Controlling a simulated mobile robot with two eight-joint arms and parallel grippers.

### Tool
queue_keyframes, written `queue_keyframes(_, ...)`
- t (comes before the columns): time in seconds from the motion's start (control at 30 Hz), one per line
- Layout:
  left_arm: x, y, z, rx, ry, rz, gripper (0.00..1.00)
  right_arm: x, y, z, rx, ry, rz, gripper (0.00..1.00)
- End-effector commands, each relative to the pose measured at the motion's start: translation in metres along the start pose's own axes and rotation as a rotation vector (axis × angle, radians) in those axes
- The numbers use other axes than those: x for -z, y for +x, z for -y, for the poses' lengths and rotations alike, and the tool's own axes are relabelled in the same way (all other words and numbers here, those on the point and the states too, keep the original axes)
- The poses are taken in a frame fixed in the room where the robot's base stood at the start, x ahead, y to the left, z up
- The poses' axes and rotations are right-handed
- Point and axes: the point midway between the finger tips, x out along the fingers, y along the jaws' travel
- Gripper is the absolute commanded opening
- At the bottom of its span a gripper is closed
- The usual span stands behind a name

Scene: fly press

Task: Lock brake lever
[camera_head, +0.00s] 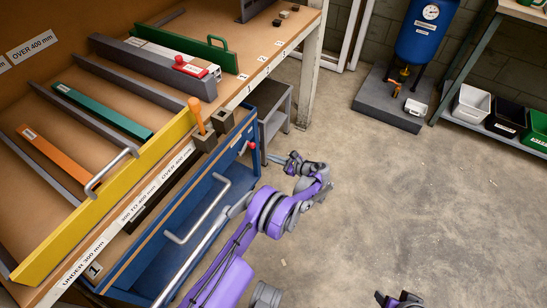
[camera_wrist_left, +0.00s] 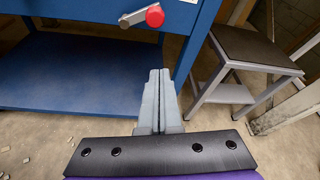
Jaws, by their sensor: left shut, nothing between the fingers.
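The brake lever is a short grey arm with a round red knob on the front of the blue cart; in the head view the knob (camera_head: 252,145) shows near the cart's right end. In the left wrist view the red knob (camera_wrist_left: 155,16) sits at the top, with the grey lever arm (camera_wrist_left: 132,18) reaching to its left. My left gripper (camera_head: 270,157) is shut and empty, just right of and below the knob. Its closed fingers (camera_wrist_left: 159,73) point toward the knob, with a gap between. My right gripper (camera_head: 399,298) only partly shows at the bottom edge.
The blue cart (camera_head: 205,215) stands under the bench, with a yellow-fronted rack (camera_head: 100,205) above. A grey step stool (camera_wrist_left: 240,50) stands right of the cart. A blue tank (camera_head: 425,35) and bins (camera_head: 470,105) are at the back right. The concrete floor between is clear.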

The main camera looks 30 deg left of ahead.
Motion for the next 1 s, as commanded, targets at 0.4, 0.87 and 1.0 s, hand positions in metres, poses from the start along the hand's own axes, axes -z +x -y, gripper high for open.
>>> queue_keyframes(0.4,-0.016,0.064,0.001,0.001,0.000,-0.001,0.00,-0.002,0.007,0.000,0.000,0.000,0.002,0.55)
queue_keyframes(0.87,-0.038,0.056,0.000,0.000,0.000,0.000,0.00,-0.001,0.005,0.000,0.000,0.000,0.002,0.55)
queue_keyframes(1.0,-0.038,0.056,0.000,0.000,0.000,0.000,0.00,-0.001,0.005,0.000,0.000,0.000,0.002,0.55)
